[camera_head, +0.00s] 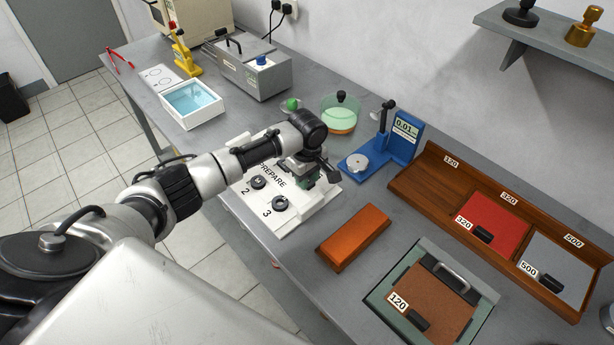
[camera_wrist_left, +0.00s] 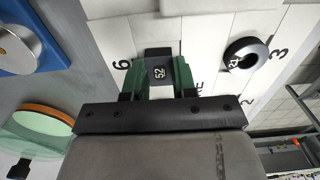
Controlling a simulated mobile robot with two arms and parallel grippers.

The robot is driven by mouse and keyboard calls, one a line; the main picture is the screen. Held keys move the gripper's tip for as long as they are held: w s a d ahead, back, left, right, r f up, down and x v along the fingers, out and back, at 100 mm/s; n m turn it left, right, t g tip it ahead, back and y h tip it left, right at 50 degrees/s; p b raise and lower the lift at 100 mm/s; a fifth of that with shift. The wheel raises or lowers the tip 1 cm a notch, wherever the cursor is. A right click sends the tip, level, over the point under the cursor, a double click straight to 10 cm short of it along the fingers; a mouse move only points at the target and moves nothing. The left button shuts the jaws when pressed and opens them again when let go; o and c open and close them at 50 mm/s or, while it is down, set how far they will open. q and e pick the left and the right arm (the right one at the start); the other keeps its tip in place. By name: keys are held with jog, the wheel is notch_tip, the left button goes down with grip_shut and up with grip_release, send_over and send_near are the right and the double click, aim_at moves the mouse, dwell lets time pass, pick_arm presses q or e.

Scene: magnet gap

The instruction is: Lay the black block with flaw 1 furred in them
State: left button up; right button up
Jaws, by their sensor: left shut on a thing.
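My left gripper (camera_head: 303,181) is over the far right part of a white board marked PREPARE (camera_head: 290,213). In the left wrist view its green fingers (camera_wrist_left: 156,80) are shut on a small black block (camera_wrist_left: 158,58) with a white label that seems to read 52. I cannot tell whether the block touches the board. Two dark round pieces, one by number 2 (camera_head: 258,182) and one by number 3 (camera_head: 280,203), sit on the board. One shows as a labelled black ring (camera_wrist_left: 246,62) in the left wrist view. My arm hides part of the board.
An orange-brown block (camera_head: 353,237), a green-grey tray (camera_head: 466,276) and a wooden grit rack (camera_head: 451,200) lie to the right.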

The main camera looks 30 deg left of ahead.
pick_arm(q)
jog(key=shift+f, duration=0.2)
pick_arm(e)
jog(key=shift+a, duration=0.4)
pick_arm(q)
jog(key=shift+f, duration=0.15)
jog(key=o, duration=0.9)
pick_arm(e)
jog(key=shift+d, duration=0.2)
jog(key=shift+d, duration=0.1)
pick_arm(q)
notch_tip(320, 180, up, 12)
jog(key=shift+r+b, duration=0.2)
jog(key=shift+b, duration=0.2)
pick_arm(e)
jog(key=shift+f, duration=0.4)
